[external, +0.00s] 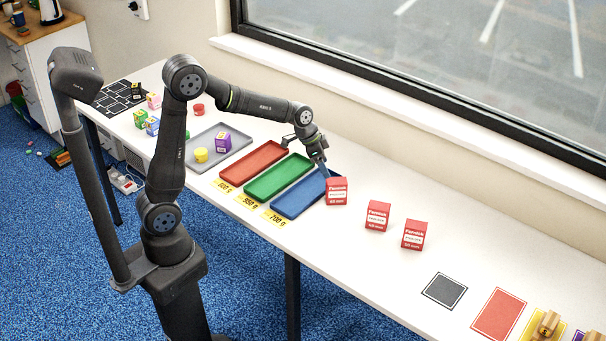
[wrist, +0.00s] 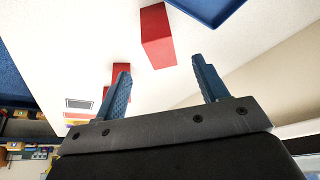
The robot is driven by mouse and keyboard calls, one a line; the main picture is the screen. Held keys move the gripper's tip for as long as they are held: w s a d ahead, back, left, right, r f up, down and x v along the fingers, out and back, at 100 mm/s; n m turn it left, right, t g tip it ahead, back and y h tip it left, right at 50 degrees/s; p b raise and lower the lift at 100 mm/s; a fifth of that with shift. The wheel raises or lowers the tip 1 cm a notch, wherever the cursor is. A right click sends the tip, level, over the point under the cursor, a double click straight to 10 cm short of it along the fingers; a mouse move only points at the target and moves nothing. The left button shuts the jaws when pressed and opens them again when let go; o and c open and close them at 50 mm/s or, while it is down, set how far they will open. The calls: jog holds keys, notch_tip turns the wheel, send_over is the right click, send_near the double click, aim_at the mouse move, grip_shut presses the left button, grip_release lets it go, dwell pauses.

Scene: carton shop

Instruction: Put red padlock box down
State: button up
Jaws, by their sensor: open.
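Three red padlock boxes stand upright on the white table in the external view: one (external: 336,192) by the right end of the blue tray, a middle one (external: 377,216) and a right one (external: 414,236). My gripper (external: 321,168) is open and empty, above and just behind the nearest box. In the wrist view, the open fingers (wrist: 159,68) have clear space between them. The nearest red box (wrist: 158,38) lies beyond the fingertips, apart from them. The other red boxes (wrist: 121,74) are partly hidden behind the left finger.
The blue tray (external: 290,206) looks empty beside the green tray (external: 265,188) and red tray (external: 240,172). A grey tray (external: 232,158) holds a yellow and a purple item. Black (external: 444,289) and red mats (external: 498,314) lie at the right; bare table surrounds the boxes.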

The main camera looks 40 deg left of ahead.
jog(key=w+a+f+n+t+y, duration=0.1)
jog(key=w+a+f+t, duration=0.15)
jog(key=a, duration=0.25)
jog(key=w+a+f+n+t, duration=0.1)
jog(key=a+f+t, duration=0.15)
jog(key=a, duration=0.25)
jog(key=m+t+h, duration=0.2)
jog(key=h, duration=0.6)
send_near(342, 180)
jog(key=d, duration=0.1)
jog(key=w+d+f, duration=0.1)
jog(key=d+f, duration=0.1)
jog(key=shift+w+d+f, duration=0.15)
jog(key=shift+w+f, duration=0.05)
jog(key=shift+w, duration=0.2)
jog(key=shift+w+a+x, duration=0.15)
jog(key=shift+x, duration=1.35)
jog(key=shift+w+a+x, duration=0.1)
jog(key=shift+w+x, duration=0.1)
jog(key=shift+x, duration=1.3)
jog(key=shift+r, duration=0.15)
jog(key=c, duration=1.3)
jog(key=shift+r, duration=0.1)
